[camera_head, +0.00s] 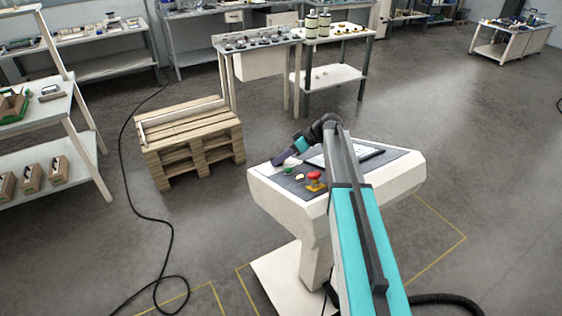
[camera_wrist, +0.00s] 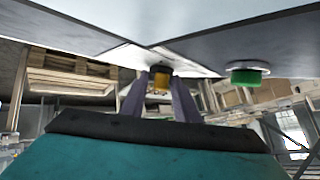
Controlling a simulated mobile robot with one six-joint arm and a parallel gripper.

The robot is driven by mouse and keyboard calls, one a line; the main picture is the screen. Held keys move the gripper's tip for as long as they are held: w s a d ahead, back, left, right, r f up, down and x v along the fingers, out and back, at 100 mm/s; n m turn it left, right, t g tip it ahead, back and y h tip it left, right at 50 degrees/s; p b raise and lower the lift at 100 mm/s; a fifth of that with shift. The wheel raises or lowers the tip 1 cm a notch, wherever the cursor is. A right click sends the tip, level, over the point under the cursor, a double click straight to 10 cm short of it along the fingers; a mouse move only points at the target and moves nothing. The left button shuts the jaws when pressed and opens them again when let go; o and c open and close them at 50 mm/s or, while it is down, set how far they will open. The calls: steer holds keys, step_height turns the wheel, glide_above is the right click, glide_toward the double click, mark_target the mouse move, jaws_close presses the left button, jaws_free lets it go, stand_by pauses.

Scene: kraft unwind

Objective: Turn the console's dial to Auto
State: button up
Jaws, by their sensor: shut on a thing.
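The console (camera_head: 400,172) is a white pedestal with a sloping dark grey top. My gripper (camera_head: 278,161) reaches down to the far left part of that top. In the wrist view my gripper (camera_wrist: 164,92) has its two grey fingers on either side of a small yellow-orange piece, which I take to be the dial (camera_wrist: 162,80), and is shut on it. The dial is hidden behind the gripper in the head view. No Auto mark or pointer can be read.
A green button (camera_head: 290,171) sits close to the gripper; it also shows in the wrist view (camera_wrist: 245,77). A red mushroom button (camera_head: 315,177) on a yellow base is nearer. A wooden pallet (camera_head: 190,135) stands left of the console. A black cable (camera_head: 150,217) lies on the floor.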

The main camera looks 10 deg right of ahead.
steer(key=shift+s+a+f+m+t+h+b, duration=0.15)
steer(key=shift+m+t+h+b, duration=0.25)
steer(key=shift+b, duration=0.4)
steer(key=shift+s+m+t+h+b, duration=0.1)
steer(key=shift+m+t+h+b, duration=0.3)
steer(key=shift+b, duration=0.35)
steer(key=m+t+h+b, duration=0.1)
steer(key=m+b, duration=0.1)
steer(key=shift+s+a+h+b, duration=0.1)
steer(key=shift+a+h+b, duration=0.05)
steer(key=shift+h+b, duration=0.2)
steer(key=m+h+b, duration=0.1)
steer(key=m+t+h+b, duration=0.1)
steer(key=h, duration=0.1)
steer(key=m+t+h+b, duration=0.1)
steer(key=m, duration=0.1)
steer(key=shift+a+r+h, duration=0.2)
steer(key=shift+a+h, duration=0.15)
steer(key=shift+a+f+m+h+b, duration=0.1)
steer(key=shift+a+m+h+b, duration=0.1)
steer(key=shift+m+h+b, duration=0.95)
steer(key=shift+a+m+h+b, duration=0.15)
steer(key=shift+m+h+b, duration=0.85)
steer(key=shift+h, duration=0.25)
steer(key=shift+m+h+b, duration=0.65)
steer(key=shift+h+b, duration=0.15)
steer(key=shift+b, duration=0.05)
steer(key=o, duration=0.7)
